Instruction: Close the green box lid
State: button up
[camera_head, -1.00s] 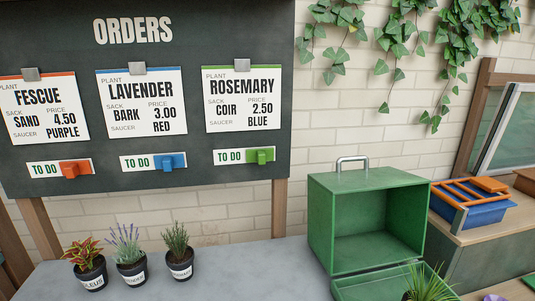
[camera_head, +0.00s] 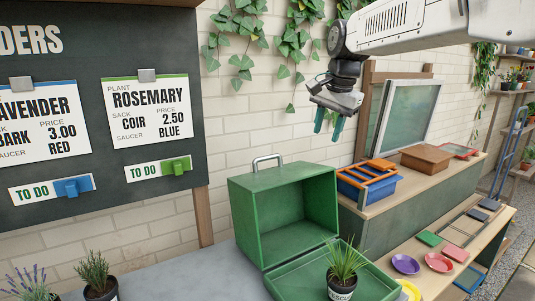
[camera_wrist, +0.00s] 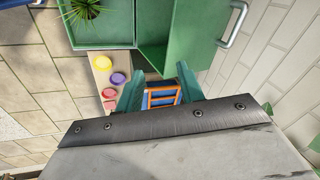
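The green box (camera_head: 250,220) stands open on the grey table, with a metal handle on top and its inside facing forward. Its lid (camera_head: 298,282) is folded down flat in front of the opening. A potted grassy plant (camera_head: 343,265), its label partly readable as fescue, appears to stand on the lid; it also shows in the wrist view (camera_wrist: 85,10). My gripper (camera_head: 328,121) hangs in the air above and right of the box, fingers pointing down. In the wrist view its two green fingers (camera_wrist: 159,72) are apart with nothing held between them.
A blue crate with orange slats (camera_head: 368,182) stands on the wooden bench right of the box. Purple (camera_head: 405,264) and red (camera_head: 438,262) saucers lie on the lower shelf. Rosemary (camera_head: 97,277) and lavender (camera_head: 30,285) pots stand at the left. The orders board (camera_head: 100,200) hangs behind.

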jog(key=w+a+f+m, duration=0.2)
jog(key=w+a, duration=0.5)
jog(key=w, duration=0.2)
jog(key=m+y, duration=0.1)
jog(key=m, duration=0.1)
send_over(268, 169)
jog(key=f, duration=1.1)
jog(key=shift+s+f, duration=0.2)
jog(key=shift+f, duration=0.1)
grip_shut()
